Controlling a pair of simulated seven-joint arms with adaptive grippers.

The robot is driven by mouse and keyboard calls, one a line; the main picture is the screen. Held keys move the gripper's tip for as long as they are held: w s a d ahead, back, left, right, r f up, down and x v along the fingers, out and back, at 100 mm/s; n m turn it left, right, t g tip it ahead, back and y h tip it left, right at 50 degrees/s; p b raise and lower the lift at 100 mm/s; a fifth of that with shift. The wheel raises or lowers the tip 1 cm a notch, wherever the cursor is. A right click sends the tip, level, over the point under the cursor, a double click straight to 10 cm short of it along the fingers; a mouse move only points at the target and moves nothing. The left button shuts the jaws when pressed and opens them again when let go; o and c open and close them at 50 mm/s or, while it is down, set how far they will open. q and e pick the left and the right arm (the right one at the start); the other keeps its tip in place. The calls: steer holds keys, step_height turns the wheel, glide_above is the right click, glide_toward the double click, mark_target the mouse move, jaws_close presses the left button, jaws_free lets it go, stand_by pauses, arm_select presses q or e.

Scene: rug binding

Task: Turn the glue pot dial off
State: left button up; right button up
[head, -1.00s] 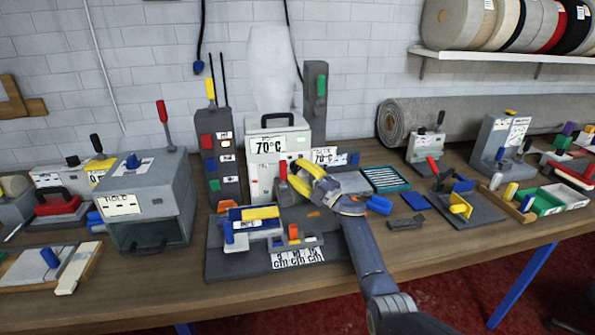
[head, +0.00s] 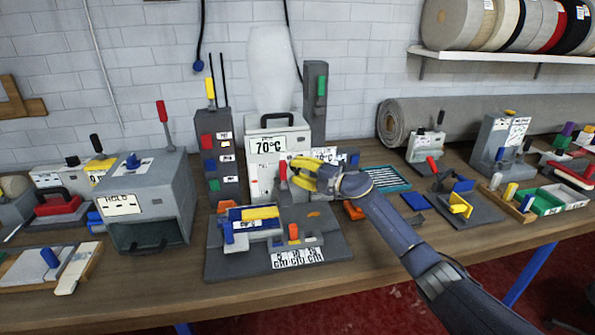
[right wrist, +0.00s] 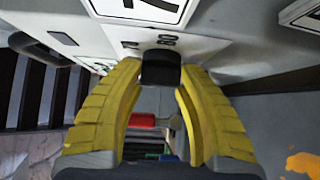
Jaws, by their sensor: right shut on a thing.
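The glue pot (head: 262,172) is a white box with a black top handle and a 70°C label, standing at the back middle of the bench. My right gripper (head: 290,171) is at its front face in the head view. In the right wrist view, the yellow fingers are closed on a small black dial (right wrist: 160,69), one on each side, against the pot's white panel. Small marks are printed beside the dial, too small to read. In the head view the fingers hide the dial. My left gripper is in no view.
A grey tower with coloured buttons (head: 219,155) stands left of the pot, and a dark post (head: 315,100) behind it on the right. A grey fixture (head: 228,262) with coloured blocks lies in front. A grey box (head: 170,200) stands further left.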

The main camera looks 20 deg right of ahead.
steer(key=shift+h, duration=0.4)
steer(key=o, duration=0.9)
steer(key=v, duration=1.2)
steer(key=shift+n, duration=0.3)
steer(key=shift+w+d+r, duration=0.1)
